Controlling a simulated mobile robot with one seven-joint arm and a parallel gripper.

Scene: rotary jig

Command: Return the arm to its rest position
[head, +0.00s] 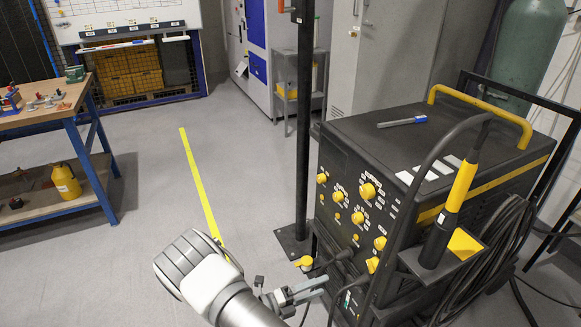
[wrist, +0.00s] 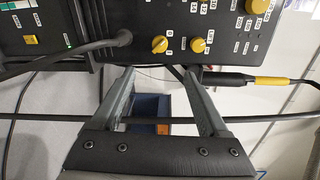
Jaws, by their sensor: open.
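My gripper (head: 312,290) is low in the head view, at the front lower left of the black welding machine (head: 345,165). In the wrist view its two grey fingers (wrist: 161,85) stand apart with nothing between them that they hold. Beyond the fingers the machine's front panel (wrist: 200,20) shows, with yellow knobs (wrist: 160,44) and a plugged-in black cable (wrist: 95,46). The gripper is close to the panel's lower part and its cables; I cannot tell whether it touches them. My arm comes up from the bottom edge of the head view.
A black post (head: 304,130) stands on a floor plate left of the machine. A yellow-and-black torch (head: 455,200) sits at the machine's right. A blue-legged workbench (head: 75,125) is at the left. Grey floor (head: 145,220) with a yellow stripe (head: 197,180) is clear between.

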